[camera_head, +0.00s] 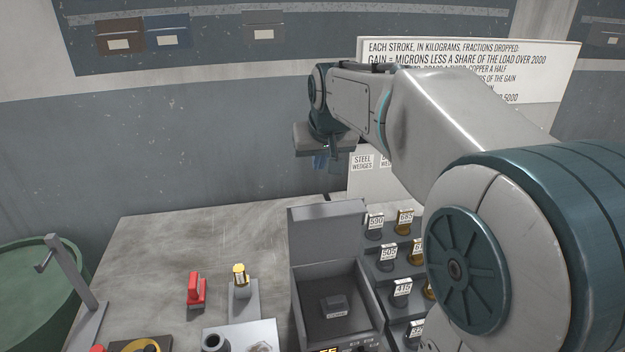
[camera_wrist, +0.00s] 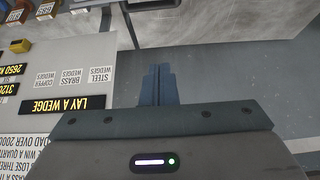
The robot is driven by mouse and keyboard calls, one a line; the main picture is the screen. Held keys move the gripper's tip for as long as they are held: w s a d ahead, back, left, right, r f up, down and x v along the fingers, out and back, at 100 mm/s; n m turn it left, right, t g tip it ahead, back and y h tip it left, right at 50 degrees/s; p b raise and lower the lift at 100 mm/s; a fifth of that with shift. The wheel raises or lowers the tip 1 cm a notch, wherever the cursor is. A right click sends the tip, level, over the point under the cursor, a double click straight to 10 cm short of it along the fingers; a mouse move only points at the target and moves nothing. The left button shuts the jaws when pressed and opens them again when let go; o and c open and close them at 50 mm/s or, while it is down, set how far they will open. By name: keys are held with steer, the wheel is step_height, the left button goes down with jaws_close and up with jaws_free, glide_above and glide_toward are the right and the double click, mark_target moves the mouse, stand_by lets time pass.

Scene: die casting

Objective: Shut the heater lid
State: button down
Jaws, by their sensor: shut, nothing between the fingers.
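The heater (camera_head: 298,311) is a dark grey open box on the table in the head view. Its lid (camera_head: 326,233) stands raised at the back edge, so the box is open. A small dark block with a label (camera_head: 336,306) lies inside. My gripper (camera_head: 322,160) is up in the air behind and above the lid, apart from it. In the wrist view the blue fingers (camera_wrist: 157,85) are together with nothing between them. The heater does not clearly show in the wrist view.
Labelled weights (camera_head: 387,257) stand on a stepped rack right of the heater. A green drum (camera_head: 35,290) is far left. A sign board (camera_head: 540,75) stands behind. The table's back left is clear.

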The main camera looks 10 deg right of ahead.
step_height(320, 180, down, 9)
steer(key=p, duration=0.1)
steer(key=shift+w+p, duration=0.3)
steer(key=shift+w, duration=0.15)
steer(key=shift+f+b, duration=0.15)
steer(key=shift+b, duration=0.2)
